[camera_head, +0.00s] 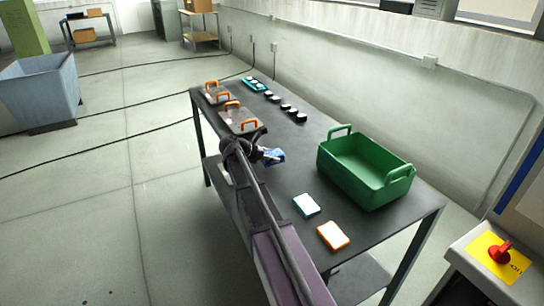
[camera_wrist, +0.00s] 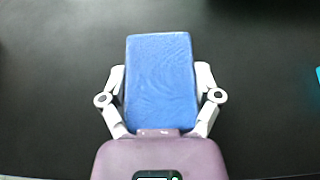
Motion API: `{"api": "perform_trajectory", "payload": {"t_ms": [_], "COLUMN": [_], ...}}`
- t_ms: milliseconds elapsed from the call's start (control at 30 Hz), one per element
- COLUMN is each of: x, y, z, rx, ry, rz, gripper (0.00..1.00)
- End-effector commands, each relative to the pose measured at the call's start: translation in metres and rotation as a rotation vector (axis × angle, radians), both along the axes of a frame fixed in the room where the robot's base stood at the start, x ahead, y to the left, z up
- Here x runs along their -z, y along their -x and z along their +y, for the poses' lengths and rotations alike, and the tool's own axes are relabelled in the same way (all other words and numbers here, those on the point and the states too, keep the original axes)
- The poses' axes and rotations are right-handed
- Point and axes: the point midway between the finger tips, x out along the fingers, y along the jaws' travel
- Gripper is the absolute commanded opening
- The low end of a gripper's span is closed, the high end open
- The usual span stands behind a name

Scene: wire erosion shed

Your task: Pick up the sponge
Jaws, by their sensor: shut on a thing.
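The sponge (camera_wrist: 160,80) is a blue block that fills the space between the two fingers in the wrist view. My gripper (camera_wrist: 160,90) is shut on it, one finger along each long side. In the head view the blue sponge (camera_head: 274,156) shows at the tip of my gripper (camera_head: 266,154), over the dark table. The fingers are small and partly hidden by my arm there. I cannot tell from these views whether the sponge touches the tabletop.
A green basket (camera_head: 352,180) stands on the dark table (camera_head: 290,185) to the right. Blue-white (camera_head: 307,205) and orange-white (camera_head: 333,235) blocks lie in front of it. Orange-handled containers (camera_head: 240,118) and several black pieces (camera_head: 287,107) sit toward the far end. A red switch (camera_head: 500,252) is at right.

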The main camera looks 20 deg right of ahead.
Motion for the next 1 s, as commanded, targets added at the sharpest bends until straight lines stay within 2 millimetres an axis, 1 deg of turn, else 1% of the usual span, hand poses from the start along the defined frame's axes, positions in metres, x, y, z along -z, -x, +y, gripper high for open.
{"api": "perform_trajectory", "payload": {"t_ms": [33,100,167,300,500,600,800,1000], "x": [-0.01,-0.017,-0.013,-0.016,-0.02,-0.022,-0.024,-0.025], "y": [0.0,0.0,0.02,0.052,0.096,0.114,0.14,0.152], "z": [0.0,0.0,0.005,0.014,0.027,0.032,0.04,0.044], "rx": [0.0,0.0,-0.001,0.0,0.0,-0.001,-0.001,0.0], "ry": [0.0,0.0,0.0,0.0,0.0,0.0,0.0,0.0], "rz": [0.0,0.0,0.0,0.001,0.001,0.0,0.0,0.0], "gripper": [0.47,0.47,0.47,0.47,0.47,0.47,0.47,0.47]}}
